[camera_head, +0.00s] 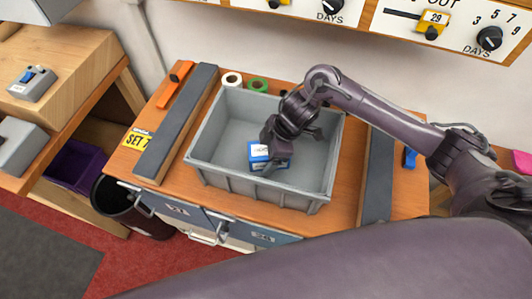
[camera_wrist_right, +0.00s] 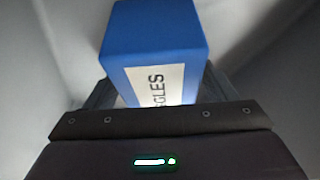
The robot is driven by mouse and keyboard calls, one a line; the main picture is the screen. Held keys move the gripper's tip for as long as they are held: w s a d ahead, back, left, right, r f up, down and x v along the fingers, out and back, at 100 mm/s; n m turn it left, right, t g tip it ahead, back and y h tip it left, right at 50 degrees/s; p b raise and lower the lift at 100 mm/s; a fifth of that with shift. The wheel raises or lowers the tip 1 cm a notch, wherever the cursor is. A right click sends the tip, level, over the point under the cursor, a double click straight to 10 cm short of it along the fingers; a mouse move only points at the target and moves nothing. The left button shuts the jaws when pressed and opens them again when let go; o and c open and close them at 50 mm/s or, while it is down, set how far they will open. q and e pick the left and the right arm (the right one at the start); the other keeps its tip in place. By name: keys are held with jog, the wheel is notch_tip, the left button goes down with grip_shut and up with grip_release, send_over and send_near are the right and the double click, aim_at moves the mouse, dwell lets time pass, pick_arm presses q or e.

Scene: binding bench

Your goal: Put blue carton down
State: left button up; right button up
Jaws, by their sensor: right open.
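The blue carton (camera_head: 259,151) with a white label is inside the grey bin (camera_head: 222,171), near its front middle. In the right wrist view the carton (camera_wrist_right: 155,35) stands between the fingers of my right gripper, its label partly hidden by the gripper body. My right gripper (camera_head: 268,163) reaches down into the bin at the carton. It is open around the carton; whether a finger touches it I cannot tell. The carton's underside is hidden. My left gripper is not in view.
The bin stands on a wooden bench (camera_head: 340,202) between two dark grey bars (camera_head: 177,123). A dark waste bin (camera_head: 130,205) stands on the floor. The left part of the grey bin is empty.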

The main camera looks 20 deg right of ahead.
jog(key=v, duration=1.1)
jog(key=shift+s+r+p, duration=0.15)
jog(key=shift+r+p, duration=0.1)
jog(key=shift+p, duration=0.05)
